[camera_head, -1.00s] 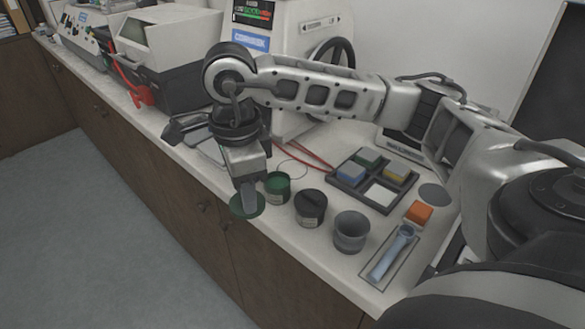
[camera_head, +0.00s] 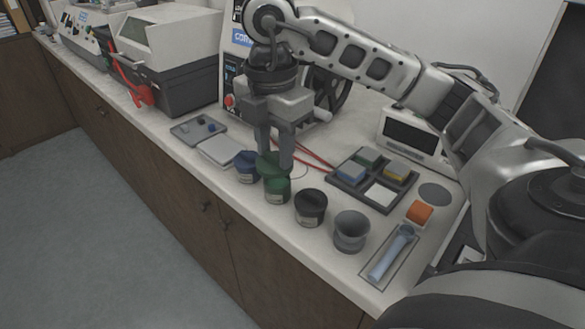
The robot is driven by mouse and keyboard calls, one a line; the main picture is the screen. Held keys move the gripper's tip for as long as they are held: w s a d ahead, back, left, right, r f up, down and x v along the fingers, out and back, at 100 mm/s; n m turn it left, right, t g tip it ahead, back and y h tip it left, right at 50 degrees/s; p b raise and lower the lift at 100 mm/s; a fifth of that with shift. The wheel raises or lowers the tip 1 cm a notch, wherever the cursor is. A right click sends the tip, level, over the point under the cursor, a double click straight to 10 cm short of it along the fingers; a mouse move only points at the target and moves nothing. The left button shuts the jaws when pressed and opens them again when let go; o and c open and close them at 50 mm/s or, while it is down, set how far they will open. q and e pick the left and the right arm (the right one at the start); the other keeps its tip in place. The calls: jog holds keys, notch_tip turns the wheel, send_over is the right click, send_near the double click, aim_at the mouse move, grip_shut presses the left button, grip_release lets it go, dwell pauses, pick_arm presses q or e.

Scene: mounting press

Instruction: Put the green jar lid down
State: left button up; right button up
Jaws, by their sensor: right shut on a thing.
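The green jar lid (camera_head: 271,162) is held by my right gripper (camera_head: 274,157), above and slightly behind the green jar (camera_head: 277,186). One finger is behind the lid and the other is at its right side. The lid looks tilted, and I cannot tell whether it touches the jar. The green jar stands upright on the counter between a blue jar and a black-lidded jar. My left gripper is not in view.
The blue jar (camera_head: 247,167), black-lidded jar (camera_head: 311,207) and grey cup (camera_head: 350,231) stand in a row. A compartment tray (camera_head: 345,184), an orange block (camera_head: 419,212) and a blue scoop (camera_head: 392,254) lie to the right. The press (camera_head: 232,88) stands behind. Bare counter (camera_head: 221,183) shows at the front edge.

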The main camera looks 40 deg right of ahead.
jog(key=m, duration=0.4)
jog(key=shift+s+d+r, duration=0.1)
jog(key=shift+d+r, duration=0.25)
jog(key=shift+d+f, duration=0.1)
jog(key=shift+d, duration=0.1)
jog(key=shift+m, duration=0.3)
jog(key=w+d+f, duration=0.2)
jog(key=d, duration=0.1)
jog(key=w+d+f, duration=0.6)
jog(key=shift+d+f, duration=0.15)
jog(key=shift+d, duration=0.2)
jog(key=shift+w+d+f, duration=0.25)
jog(key=shift+d+f, duration=0.05)
jog(key=shift+f, duration=0.2)
jog(key=shift+w+d+f, duration=0.1)
jog(key=shift+d+f, duration=0.05)
jog(key=shift+f, duration=1.55)
